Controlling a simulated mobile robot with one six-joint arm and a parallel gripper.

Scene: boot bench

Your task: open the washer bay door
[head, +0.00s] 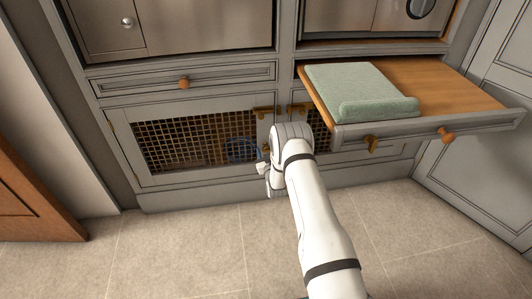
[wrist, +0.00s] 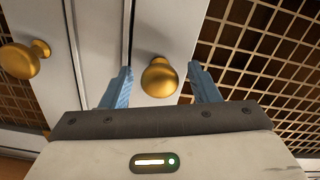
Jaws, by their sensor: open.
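A grey lattice-front door (head: 185,145) is closed low on the left of the cabinet in the head view. A blue ring shape shows dimly behind its mesh. A second lattice door (head: 318,118) beside it is partly hidden by my arm and the pulled-out board. My gripper (head: 262,168) is low in front of the door edges. In the wrist view my open gripper (wrist: 160,70) has one finger on each side of a round brass knob (wrist: 159,77). Contact cannot be told. A second brass knob (wrist: 20,60) is on the panel to the left, across a dark gap.
A wooden-topped board (head: 440,85) is pulled out at upper right, bearing a folded green cloth (head: 355,88). A closed drawer (head: 185,80) is above the left door. Tiled floor (head: 180,245) in front is clear. A wooden door (head: 30,205) is at far left.

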